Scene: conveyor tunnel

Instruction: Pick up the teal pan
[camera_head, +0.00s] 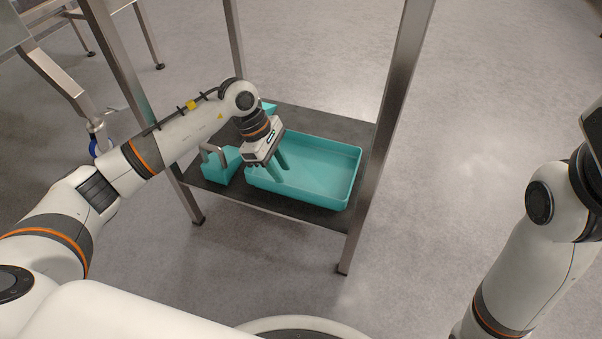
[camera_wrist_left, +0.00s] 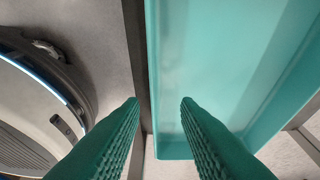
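The teal pan (camera_head: 325,175) is a wide, shallow, open tray lying flat on the dark lower shelf of a metal-legged stand. It looks empty. My left gripper (camera_head: 279,175) reaches down over its near left part, and its fingers hide some of the pan. In the left wrist view the teal fingers (camera_wrist_left: 158,103) are apart, with the pan's side wall (camera_wrist_left: 152,65) lying between them in the picture. I cannot tell whether they touch the pan or how far above it they are. My right gripper is out of view; only part of my right arm shows.
A smaller teal container (camera_head: 222,167) with a metal handle stands left of the pan on the shelf (camera_head: 285,207). Another teal item shows behind my left wrist. Metal legs (camera_head: 385,125) rise around the shelf. The floor to the right is clear.

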